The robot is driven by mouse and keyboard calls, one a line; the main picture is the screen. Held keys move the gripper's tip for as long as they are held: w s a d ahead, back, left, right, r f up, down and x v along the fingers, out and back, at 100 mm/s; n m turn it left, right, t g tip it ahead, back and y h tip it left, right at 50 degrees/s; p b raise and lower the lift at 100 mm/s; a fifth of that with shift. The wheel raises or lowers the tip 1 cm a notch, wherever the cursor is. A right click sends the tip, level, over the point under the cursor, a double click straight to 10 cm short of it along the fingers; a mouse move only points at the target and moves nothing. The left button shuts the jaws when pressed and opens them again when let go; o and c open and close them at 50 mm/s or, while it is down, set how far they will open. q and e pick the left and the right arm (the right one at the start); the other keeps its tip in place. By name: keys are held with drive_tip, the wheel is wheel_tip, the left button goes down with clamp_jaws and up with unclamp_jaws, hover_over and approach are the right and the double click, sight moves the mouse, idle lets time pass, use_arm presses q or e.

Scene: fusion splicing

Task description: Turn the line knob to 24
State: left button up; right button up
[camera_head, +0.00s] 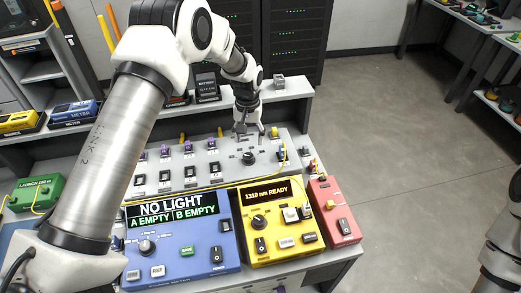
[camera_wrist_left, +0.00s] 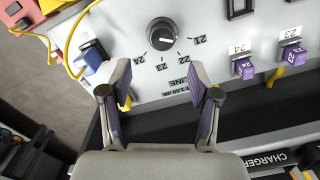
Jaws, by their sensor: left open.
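The line knob (camera_head: 248,158) is a small black dial on the grey panel (camera_head: 215,158). In the left wrist view the line knob (camera_wrist_left: 162,32) has the numbers 21, 22, 23 and 24 printed around it, with LINE below. Its white mark appears to point toward 21. My left gripper (camera_head: 249,131) is above the panel, just behind the knob. In the left wrist view my left gripper (camera_wrist_left: 159,75) has its purple-padded fingers apart, with nothing between them and the knob beyond their tips. My right gripper does not show.
A blue meter (camera_head: 181,250) reading NO LIGHT, a yellow unit (camera_head: 274,251) and a red box (camera_head: 335,228) stand in front. Purple-topped connectors (camera_wrist_left: 244,69) sit beside the knob. A yellow cable (camera_head: 217,185) crosses the panel's front. A shelf (camera_head: 290,90) runs behind.

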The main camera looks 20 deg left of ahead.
sight(249, 155)
use_arm(q)
drive_tip(key=shift+w+f, duration=0.35)
drive_tip(key=shift+w, duration=0.35)
drive_tip(key=s+f+p, duration=0.1)
drive_tip(key=s, duration=0.1)
drive_tip(key=s+f+p, duration=0.1)
drive_tip(key=s, duration=0.1)
drive_tip(key=shift+f+p, duration=0.3)
drive_tip(key=shift+f, duration=0.05)
drive_tip(key=f, duration=0.1)
drive_tip(key=w+f, duration=0.2)
drive_tip(key=shift+f, duration=0.4)
drive_tip(key=shift+s+r, duration=0.25)
drive_tip(key=shift+c, duration=0.4)
drive_tip(key=shift+s+r, duration=0.15)
drive_tip(key=shift+s, duration=0.1)
drive_tip(key=c, duration=1.1)
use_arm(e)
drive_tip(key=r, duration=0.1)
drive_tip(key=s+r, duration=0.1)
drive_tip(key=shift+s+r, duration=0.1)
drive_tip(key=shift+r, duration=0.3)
